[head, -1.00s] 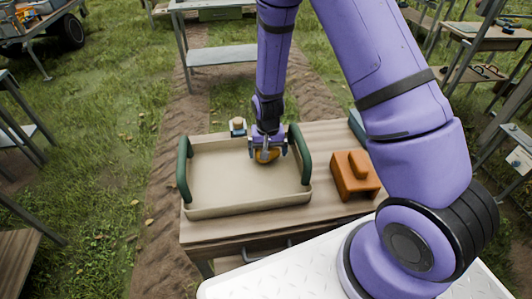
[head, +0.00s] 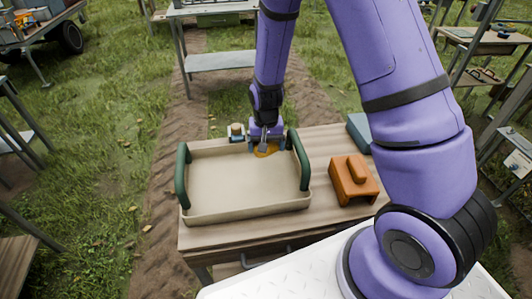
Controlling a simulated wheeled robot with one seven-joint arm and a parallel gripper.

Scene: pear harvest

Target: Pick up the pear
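The pear (head: 271,153) is yellow-orange and shows below my gripper, at the back right of the beige tray (head: 247,207). My gripper (head: 264,148) points down with its fingers at the pear and appears shut on it. The fingers and wrist hide much of the pear. I cannot tell clearly whether the pear touches the tray floor or hangs just above it.
The tray has green handles (head: 183,177) and stands on a wooden table (head: 325,215). An orange block-like object (head: 354,180) with a handle sits right of the tray. A small pale-topped item (head: 237,131) is behind the tray. The rest of the tray is empty.

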